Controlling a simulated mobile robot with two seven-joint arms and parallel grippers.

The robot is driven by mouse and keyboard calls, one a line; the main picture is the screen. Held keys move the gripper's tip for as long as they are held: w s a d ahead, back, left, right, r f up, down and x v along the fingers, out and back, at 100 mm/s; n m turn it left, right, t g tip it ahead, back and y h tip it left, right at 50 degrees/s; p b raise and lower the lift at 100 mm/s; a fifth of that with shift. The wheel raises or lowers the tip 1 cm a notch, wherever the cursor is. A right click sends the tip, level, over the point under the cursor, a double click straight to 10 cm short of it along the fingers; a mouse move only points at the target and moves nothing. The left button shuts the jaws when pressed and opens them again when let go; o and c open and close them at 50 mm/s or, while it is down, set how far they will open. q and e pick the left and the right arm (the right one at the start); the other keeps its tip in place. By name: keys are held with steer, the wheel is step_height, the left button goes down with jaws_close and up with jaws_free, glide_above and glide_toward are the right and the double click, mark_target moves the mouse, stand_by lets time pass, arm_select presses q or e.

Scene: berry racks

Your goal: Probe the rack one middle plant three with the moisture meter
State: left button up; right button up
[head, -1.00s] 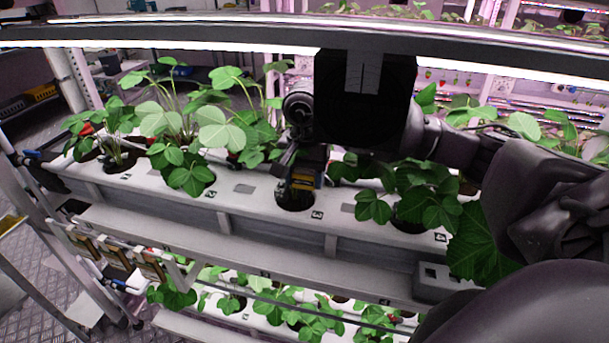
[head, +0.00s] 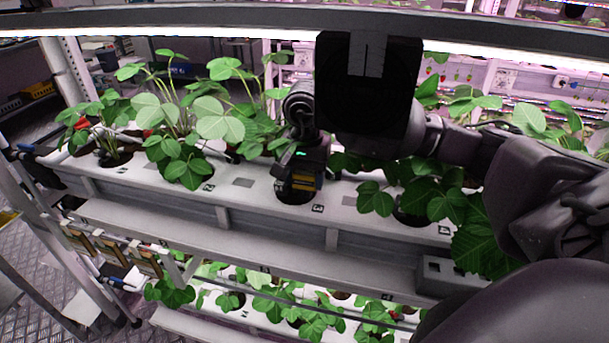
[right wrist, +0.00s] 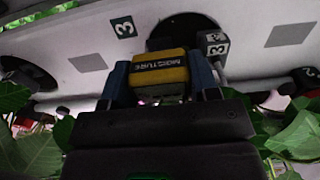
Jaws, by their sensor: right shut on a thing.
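The moisture meter (head: 301,183), yellow and black, is held by my right gripper (head: 300,172) right at the round planting hole marked 3 (head: 288,197) in the white trough. In the right wrist view, the blue fingers of my right gripper (right wrist: 164,84) are shut on the meter (right wrist: 160,72), whose label reads MOISTURE. The dark hole (right wrist: 180,30) lies just beyond it. The meter's lower end is hidden, so I cannot tell how deep it sits. No plant stands out clearly at hole 3; my arm covers that area. My left gripper is not in view.
Leafy plants stand in the neighbouring holes, at left (head: 184,172) and right (head: 447,204). A light bar (head: 200,34) crosses above the trough (head: 250,204). A grey box (head: 443,274) is at the trough's front right. A lower plant row (head: 270,303) shows below.

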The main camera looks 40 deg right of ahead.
steer(key=shift+f+b, duration=0.3)
steer(key=shift+f, duration=0.15)
steer(key=o, duration=1.3)
steer(key=shift+r, duration=0.1)
steer(key=shift+o, duration=0.2)
steer(key=shift+r+p, duration=0.4)
steer(key=shift+r, duration=0.6)
steer(key=shift+r+p, duration=0.55)
steer(key=shift+r, duration=1.45)
